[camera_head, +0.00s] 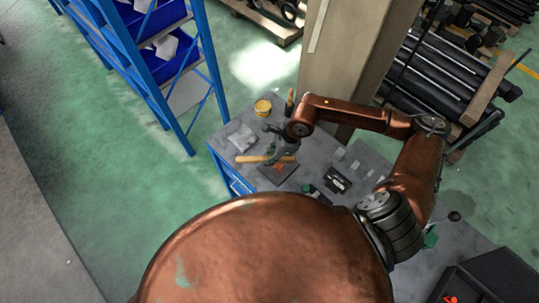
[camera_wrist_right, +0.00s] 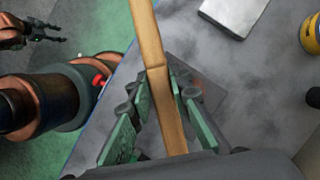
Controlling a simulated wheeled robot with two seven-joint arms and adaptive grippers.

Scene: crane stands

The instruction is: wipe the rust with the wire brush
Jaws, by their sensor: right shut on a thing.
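The wire brush shows as a long wooden handle (camera_head: 252,158) in the head view, and the handle (camera_wrist_right: 150,38) runs down through the middle of the right wrist view. My right gripper (camera_head: 278,157) is shut on this handle, with its green-padded fingers (camera_wrist_right: 160,88) on both sides of it. The bristles cannot be made out. A dark plate (camera_head: 267,177) with a reddish rust patch (camera_head: 281,167) lies on the bench right below the gripper. The plate (camera_wrist_right: 212,92) is partly hidden behind the fingers in the wrist view. My left gripper (camera_wrist_right: 45,31) shows at the wrist view's upper left, fingers apart and empty.
The grey workbench (camera_head: 317,169) holds a yellow tin (camera_head: 263,107), a pale packet (camera_head: 242,138) and a black box (camera_head: 338,181). A pillar (camera_head: 350,60) rises behind it. A blue shelf rack (camera_head: 180,85) stands at the left. Bare bench lies around the plate.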

